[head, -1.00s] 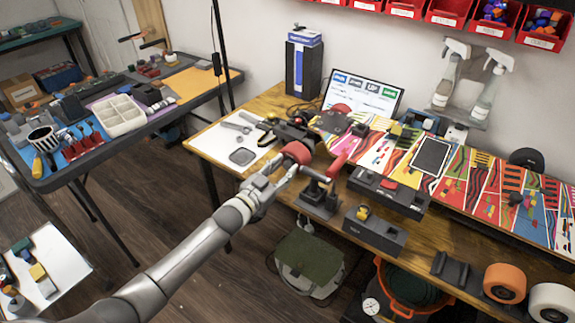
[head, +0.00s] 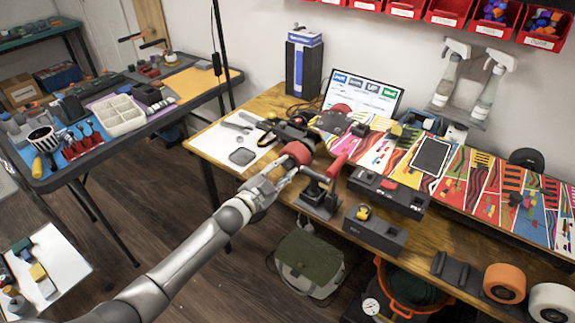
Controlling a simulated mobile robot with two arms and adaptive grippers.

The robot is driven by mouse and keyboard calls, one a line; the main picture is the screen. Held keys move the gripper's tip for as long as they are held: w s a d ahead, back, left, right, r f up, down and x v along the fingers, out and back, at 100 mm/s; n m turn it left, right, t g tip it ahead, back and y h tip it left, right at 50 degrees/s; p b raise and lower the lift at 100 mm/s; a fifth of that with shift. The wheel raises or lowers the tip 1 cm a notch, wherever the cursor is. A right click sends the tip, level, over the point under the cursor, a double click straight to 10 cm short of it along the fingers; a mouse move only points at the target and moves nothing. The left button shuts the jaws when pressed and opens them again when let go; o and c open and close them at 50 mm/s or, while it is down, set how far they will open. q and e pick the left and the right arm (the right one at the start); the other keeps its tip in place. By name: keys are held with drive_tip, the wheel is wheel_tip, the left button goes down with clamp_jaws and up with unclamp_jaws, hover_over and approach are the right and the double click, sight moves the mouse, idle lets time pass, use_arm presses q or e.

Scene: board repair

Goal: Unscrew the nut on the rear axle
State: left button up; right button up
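The colourful patterned board (head: 470,190) lies along the wooden workbench. A red wheel (head: 297,153) sits at its left end, beside a dark axle assembly (head: 292,130). The axle nut cannot be made out at this size. My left gripper (head: 290,170) is at the near face of the red wheel, with its fingertips close to or touching it. Its fingers are too small and partly overlapped to tell whether they are open or shut. My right gripper is not in view.
A black clamp stand with a red handle (head: 320,198) stands just right of my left gripper. A white mat (head: 216,147) with wrenches lies at the left. Orange (head: 505,284) and white (head: 552,302) wheels rest at the lower right. A black box (head: 375,230) sits at the bench's front.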

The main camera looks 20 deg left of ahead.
use_arm(q)
drive_tip(key=c, duration=0.5)
clamp_jaws()
drive_tip(key=shift+n, duration=1.2)
drive_tip(key=shift+p+v, duration=0.75)
drive_tip(key=shift+v, duration=0.25)
drive_tip(key=shift+s+a+p, duration=0.25)
drive_tip(key=shift+s+p, duration=0.05)
drive_tip(key=shift+s, duration=0.3)
drive_tip(key=shift+r, duration=0.1)
